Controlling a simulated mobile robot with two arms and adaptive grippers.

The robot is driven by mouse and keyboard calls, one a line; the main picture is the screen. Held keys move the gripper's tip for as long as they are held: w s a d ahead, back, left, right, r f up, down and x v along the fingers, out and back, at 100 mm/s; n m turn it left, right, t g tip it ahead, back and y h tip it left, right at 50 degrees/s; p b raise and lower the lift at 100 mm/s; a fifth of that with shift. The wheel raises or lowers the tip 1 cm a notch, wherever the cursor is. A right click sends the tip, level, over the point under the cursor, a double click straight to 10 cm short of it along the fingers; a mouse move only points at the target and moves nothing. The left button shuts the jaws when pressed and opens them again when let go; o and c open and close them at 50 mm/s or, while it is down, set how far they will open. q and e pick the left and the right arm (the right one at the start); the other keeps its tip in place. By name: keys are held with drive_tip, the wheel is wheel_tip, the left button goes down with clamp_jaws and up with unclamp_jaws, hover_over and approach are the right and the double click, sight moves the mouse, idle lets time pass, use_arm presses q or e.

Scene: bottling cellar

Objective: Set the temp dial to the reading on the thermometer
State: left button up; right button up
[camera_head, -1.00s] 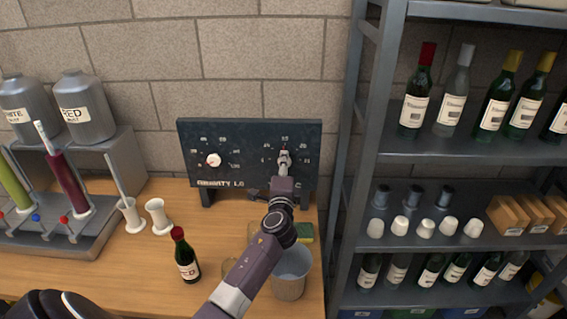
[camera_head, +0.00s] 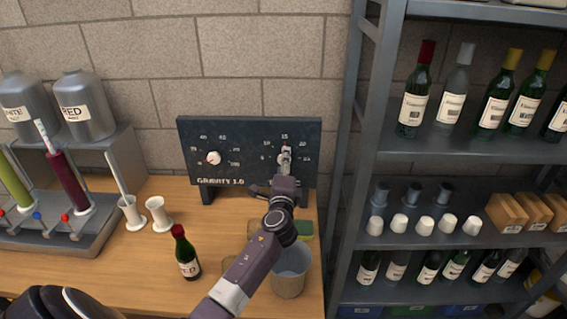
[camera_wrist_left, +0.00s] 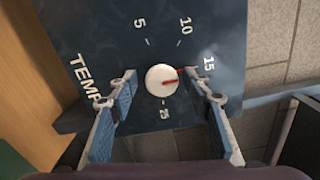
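The temp dial is a round white knob (camera_wrist_left: 160,80) with a red pointer on a dark panel (camera_head: 250,128). In the left wrist view its pointer points roughly toward the 15 mark. My left gripper (camera_wrist_left: 161,88) is open; its two fingers stand on either side of the knob, with a visible gap at each side. In the head view the left gripper (camera_head: 285,160) covers much of this dial. A thin stick (camera_head: 116,173) stands in a white cylinder; I cannot tell whether it is the thermometer, and no reading is legible. My right gripper is not in view.
The gravity dial (camera_head: 213,158) is left of the temp dial. A metal shelf (camera_head: 365,150) with bottles rises close on the right.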

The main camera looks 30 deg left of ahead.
use_arm(q)
drive_tip(key=v, duration=1.2)
idle(0.5)
